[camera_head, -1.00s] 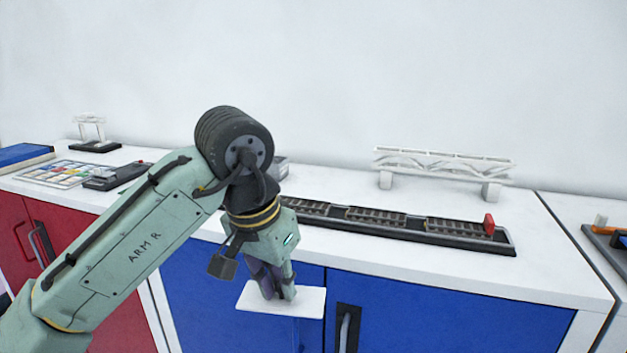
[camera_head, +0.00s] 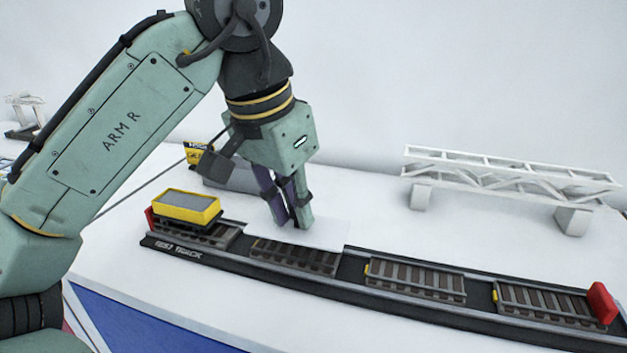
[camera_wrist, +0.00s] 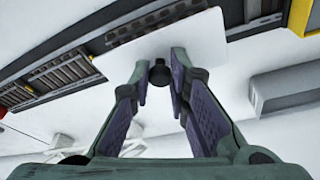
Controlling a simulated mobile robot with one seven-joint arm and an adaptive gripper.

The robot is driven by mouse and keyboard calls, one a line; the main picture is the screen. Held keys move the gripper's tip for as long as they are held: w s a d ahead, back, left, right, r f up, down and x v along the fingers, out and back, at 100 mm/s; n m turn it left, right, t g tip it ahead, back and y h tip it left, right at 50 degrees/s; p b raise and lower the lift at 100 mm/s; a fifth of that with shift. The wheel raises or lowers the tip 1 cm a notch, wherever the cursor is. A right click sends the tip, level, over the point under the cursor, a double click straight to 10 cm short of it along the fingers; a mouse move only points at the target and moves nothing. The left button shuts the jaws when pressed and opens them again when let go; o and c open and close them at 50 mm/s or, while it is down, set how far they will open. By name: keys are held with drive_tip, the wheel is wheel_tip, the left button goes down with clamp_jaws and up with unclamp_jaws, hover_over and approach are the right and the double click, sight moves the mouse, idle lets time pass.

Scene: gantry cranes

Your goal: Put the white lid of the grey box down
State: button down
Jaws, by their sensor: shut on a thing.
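The white lid (camera_head: 325,233) is a thin flat plate, seen over the counter beside and partly over the far edge of the test track. My gripper (camera_head: 288,225) is shut on it from above. In the wrist view my fingers (camera_wrist: 158,75) close around a small dark knob on the lid (camera_wrist: 195,38). I cannot tell whether the lid touches the surface below. A grey box (camera_head: 238,178) stands behind my gripper, partly hidden by it; it also shows at the right of the wrist view (camera_wrist: 288,88).
The dark test track (camera_head: 350,270) runs along the counter, with a red stop (camera_head: 603,302) at its right end. A yellow wagon (camera_head: 187,207) stands on its left part. A white truss bridge (camera_head: 510,180) stands behind. The white counter between bridge and box is clear.

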drive_tip(key=w, duration=0.5)
drive_tip(key=w+d, duration=0.1)
drive_tip(key=w, duration=0.4)
drive_tip(key=w+d+f+b, duration=0.1)
drive_tip(key=w, duration=0.5)
drive_tip(key=shift+w+d, duration=0.1)
drive_tip(key=b+x, duration=0.3)
drive_tip(key=b, duration=0.1)
drive_tip(key=shift+a+f, duration=0.2)
drive_tip(key=shift+f, duration=0.25)
drive_tip(key=shift+f, duration=0.1)
drive_tip(key=shift+f, duration=0.15)
drive_tip(key=c, duration=1.5)
unclamp_jaws()
drive_tip(key=shift+c, duration=0.2)
drive_tip(key=p+v, duration=0.1)
drive_tip(key=v, duration=1.1)
drive_tip(key=shift+r, duration=0.25)
drive_tip(key=shift+f, duration=0.1)
